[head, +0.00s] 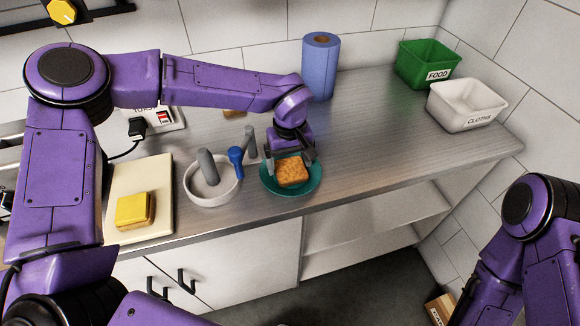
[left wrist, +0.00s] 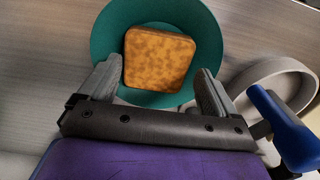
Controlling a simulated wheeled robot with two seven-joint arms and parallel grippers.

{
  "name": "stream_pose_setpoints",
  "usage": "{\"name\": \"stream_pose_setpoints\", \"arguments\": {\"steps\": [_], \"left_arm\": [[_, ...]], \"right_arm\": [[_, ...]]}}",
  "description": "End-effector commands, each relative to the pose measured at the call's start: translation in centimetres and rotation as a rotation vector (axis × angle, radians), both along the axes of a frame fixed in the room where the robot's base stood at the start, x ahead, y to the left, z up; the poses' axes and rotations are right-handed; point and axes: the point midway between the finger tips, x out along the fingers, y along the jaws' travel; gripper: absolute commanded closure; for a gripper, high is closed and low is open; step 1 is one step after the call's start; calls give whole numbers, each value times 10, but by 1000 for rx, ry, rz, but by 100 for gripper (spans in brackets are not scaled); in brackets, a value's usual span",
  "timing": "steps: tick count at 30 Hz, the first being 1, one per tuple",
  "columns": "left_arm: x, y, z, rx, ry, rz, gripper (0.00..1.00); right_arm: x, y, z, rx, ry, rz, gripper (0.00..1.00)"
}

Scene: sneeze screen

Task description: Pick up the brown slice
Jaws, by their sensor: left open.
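The brown slice (head: 291,171) lies on a teal plate (head: 267,186) near the front edge of the counter. It looks like a toasted, square slice. My left gripper (head: 291,158) is over the plate at the slice's back side, pointing down. In the left wrist view the slice (left wrist: 158,60) lies between and just beyond the two open fingers (left wrist: 158,88), with a gap on each side. The fingers do not grip it. My right arm shows at the lower right, but its gripper is out of view.
A yellow-topped block (head: 134,210) lies on a cutting board (head: 155,173). A blue paper roll (head: 320,68), a green bin (head: 427,61) and a white bin (head: 465,104) stand behind.

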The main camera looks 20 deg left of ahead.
Motion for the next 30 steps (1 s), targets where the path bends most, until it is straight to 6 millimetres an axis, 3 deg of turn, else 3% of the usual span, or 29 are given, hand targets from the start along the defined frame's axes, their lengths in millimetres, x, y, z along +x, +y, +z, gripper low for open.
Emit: {"name": "stream_pose_setpoints", "arguments": {"steps": [4,10,11,14,25,30], "left_arm": [[0,-1,-18,0,2,-2,8],[0,-2,-21,0,2,-3,8],[0,-2,-21,0,1,-3,12],[0,-2,-21,-1,1,-3,44],[0,-2,-19,-1,1,-2,45],[1,-2,-4,-2,-5,-2,45]], "right_arm": [[1,0,6,0,-2,0,0],[0,0,5,-1,-1,0,0],[0,0,5,-1,-1,0,0],[0,0,5,-1,-1,0,0],[1,0,3,0,-1,0,0],[1,0,-7,0,-2,0,0]]}}
